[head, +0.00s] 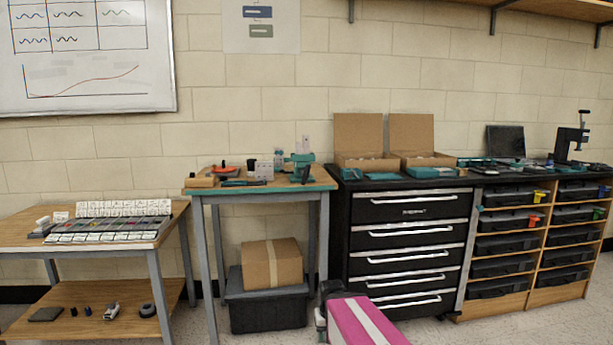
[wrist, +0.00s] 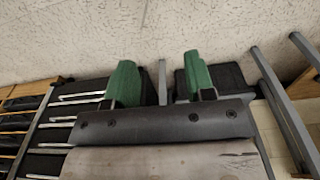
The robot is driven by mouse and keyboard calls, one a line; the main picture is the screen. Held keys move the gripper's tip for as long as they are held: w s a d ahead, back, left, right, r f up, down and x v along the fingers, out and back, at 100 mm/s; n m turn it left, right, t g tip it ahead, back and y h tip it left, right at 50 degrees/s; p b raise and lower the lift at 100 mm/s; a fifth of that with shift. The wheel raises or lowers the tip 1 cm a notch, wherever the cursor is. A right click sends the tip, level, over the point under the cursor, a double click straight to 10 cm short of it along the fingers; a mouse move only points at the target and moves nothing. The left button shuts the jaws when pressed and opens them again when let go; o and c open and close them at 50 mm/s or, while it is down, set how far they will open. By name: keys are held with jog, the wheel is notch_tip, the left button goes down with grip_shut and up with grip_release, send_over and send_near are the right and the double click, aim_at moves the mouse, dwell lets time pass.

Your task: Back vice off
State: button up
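The small green vice (head: 300,166) stands at the right end of the narrow wooden-topped bench (head: 318,182) in the head view. Its handle and jaws are too small to tell how far they are open. The vice is not seen in the wrist view. My gripper (wrist: 160,82) shows two green fingers standing well apart with nothing between them. It is low and away from the vice, with the floor, drawers and bench legs behind it in an upside-down wrist view.
A black drawer cabinet (head: 411,208) with open cardboard boxes stands right of the bench. A carton (head: 272,263) rests on a dark bin (head: 268,308) under the bench. A low table (head: 150,237) with a parts tray is at left. Small tools share the bench top.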

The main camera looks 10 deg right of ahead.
jog(key=w+r+t, duration=0.4)
jog(key=w+r, duration=0.3)
jog(key=w, duration=0.6)
jog(key=m+t, duration=0.3)
jog(key=t, duration=1)
send_near(307, 173)
jog(key=w, duration=1)
jog(key=shift+w+f, duration=0.1)
jog(key=shift+w, duration=0.3)
jog(key=c, duration=0.8)
